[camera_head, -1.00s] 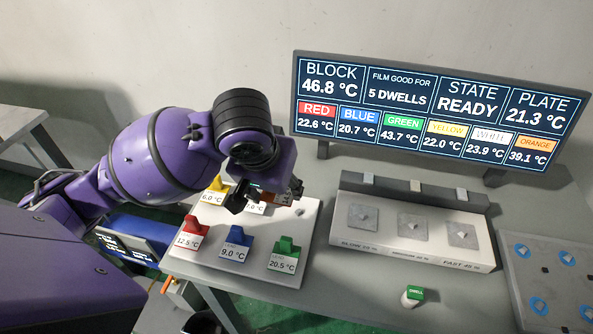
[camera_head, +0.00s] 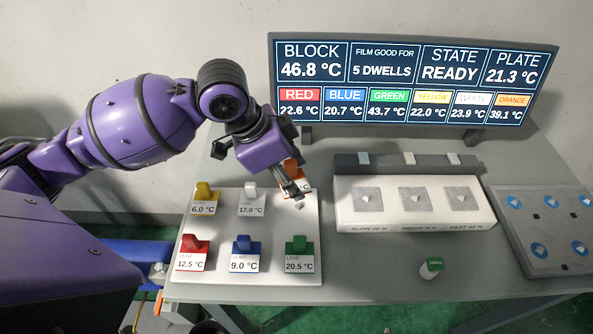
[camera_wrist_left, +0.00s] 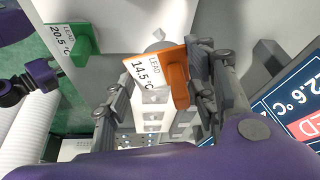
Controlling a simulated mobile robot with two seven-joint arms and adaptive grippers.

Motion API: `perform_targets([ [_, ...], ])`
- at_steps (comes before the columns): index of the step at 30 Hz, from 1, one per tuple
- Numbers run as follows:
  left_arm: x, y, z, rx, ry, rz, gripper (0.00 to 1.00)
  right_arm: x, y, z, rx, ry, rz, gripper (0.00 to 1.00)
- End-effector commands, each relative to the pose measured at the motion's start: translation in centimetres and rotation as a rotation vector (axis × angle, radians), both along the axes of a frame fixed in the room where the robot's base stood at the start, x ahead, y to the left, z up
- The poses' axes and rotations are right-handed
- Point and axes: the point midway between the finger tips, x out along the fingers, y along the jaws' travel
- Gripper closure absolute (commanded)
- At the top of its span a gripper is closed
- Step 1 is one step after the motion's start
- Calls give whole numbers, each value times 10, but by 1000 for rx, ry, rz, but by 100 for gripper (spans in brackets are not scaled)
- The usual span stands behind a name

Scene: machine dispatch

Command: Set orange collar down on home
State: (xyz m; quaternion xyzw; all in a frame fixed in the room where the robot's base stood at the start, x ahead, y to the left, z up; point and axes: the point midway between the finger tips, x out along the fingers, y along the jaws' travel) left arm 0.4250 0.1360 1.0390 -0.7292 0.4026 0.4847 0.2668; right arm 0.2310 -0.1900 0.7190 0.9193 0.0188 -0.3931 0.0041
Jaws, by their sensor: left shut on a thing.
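My left gripper (camera_head: 294,190) is shut on the orange collar (camera_head: 292,168) over the back right part of the white board. The collar also shows in the left wrist view (camera_wrist_left: 176,78), between my fingers, with a white label reading LEAD 14.5 °C. My fingers hide part of the collar in the head view, and I cannot tell whether it touches the board. No place marked "home" can be read. The white board (camera_head: 267,281) holds red (camera_head: 194,247), blue (camera_head: 242,248), green (camera_head: 299,247), yellow (camera_head: 205,192) and white (camera_head: 250,194) collars.
A white block with three grey pads (camera_head: 415,218) stands right of the board. A small green-topped DWELL piece (camera_head: 432,267) stands in front of it. A plate with blue marks (camera_head: 545,230) is at the far right. The display (camera_head: 410,85) stands behind.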

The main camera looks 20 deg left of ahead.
Motion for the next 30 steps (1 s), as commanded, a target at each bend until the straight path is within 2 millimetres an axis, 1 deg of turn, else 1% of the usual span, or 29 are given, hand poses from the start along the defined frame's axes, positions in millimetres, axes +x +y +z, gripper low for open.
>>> perform_targets([
  [1, 4, -2, -1, 0, -1, -77, 79, 0, -2, -1, -2, 0, -2, 60],
  [3, 5, -5, -1, 2, -1, -174, 79, 1, -3, 0, -4, -3, -3, 60],
  [6, 7, -8, 0, 0, -3, -270, 79, 3, -4, 1, -7, -6, -3, 60],
  [9, 8, -10, 1, 1, -4, -318, 79, 3, -4, 1, -7, -7, -1, 60],
  [19, 8, -10, 1, 1, -5, -328, 79, 2, -2, -1, -5, -3, 1, 60],
  [24, 8, -10, 5, 0, -10, -326, 79, 9, -1, 6, -4, -15, 1, 60],
  [30, 7, -10, -18, -2, -1, -328, 79, 0, 1, -4, -1, 8, 4, 60],
])
